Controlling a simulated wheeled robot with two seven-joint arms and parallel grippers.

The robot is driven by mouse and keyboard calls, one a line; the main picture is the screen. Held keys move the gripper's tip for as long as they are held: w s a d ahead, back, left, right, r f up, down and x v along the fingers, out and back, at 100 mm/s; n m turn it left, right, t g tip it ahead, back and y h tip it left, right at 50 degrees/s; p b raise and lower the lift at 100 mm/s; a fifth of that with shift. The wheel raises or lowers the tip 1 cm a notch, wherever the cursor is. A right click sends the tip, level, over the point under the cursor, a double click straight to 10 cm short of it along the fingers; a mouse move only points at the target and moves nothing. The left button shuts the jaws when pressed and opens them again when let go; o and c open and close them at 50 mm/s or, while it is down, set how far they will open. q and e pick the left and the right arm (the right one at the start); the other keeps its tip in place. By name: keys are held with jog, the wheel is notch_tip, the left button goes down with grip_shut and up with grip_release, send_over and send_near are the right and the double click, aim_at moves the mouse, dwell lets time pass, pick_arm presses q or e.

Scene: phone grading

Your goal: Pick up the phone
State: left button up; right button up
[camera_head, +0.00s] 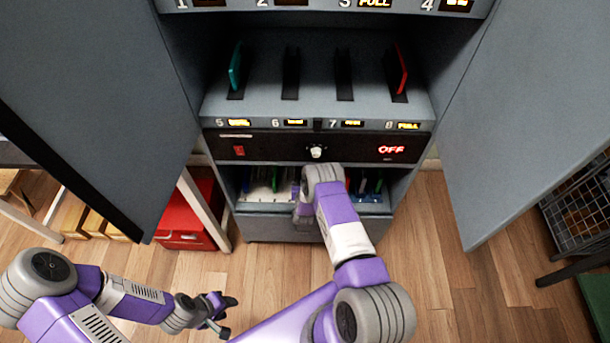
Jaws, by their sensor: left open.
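A teal phone (236,68) stands upright in slot 5 of the cabinet's middle shelf. A red phone (399,72) stands upright in slot 8 at the right end. Slots 6 and 7 between them look empty. My left gripper (222,312) is open, low over the floor in front of the cabinet and well apart from both phones. My right arm reaches up the middle to the front of the lower compartment; its gripper is hidden behind the arm.
The grey cabinet (316,106) has both doors swung open. A control panel (270,148) shows a red OFF. Below, a compartment holds several coloured items, partly hidden by my arm. A red box (183,235) sits left on the floor, a wire basket (580,210) right.

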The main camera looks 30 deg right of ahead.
grip_shut()
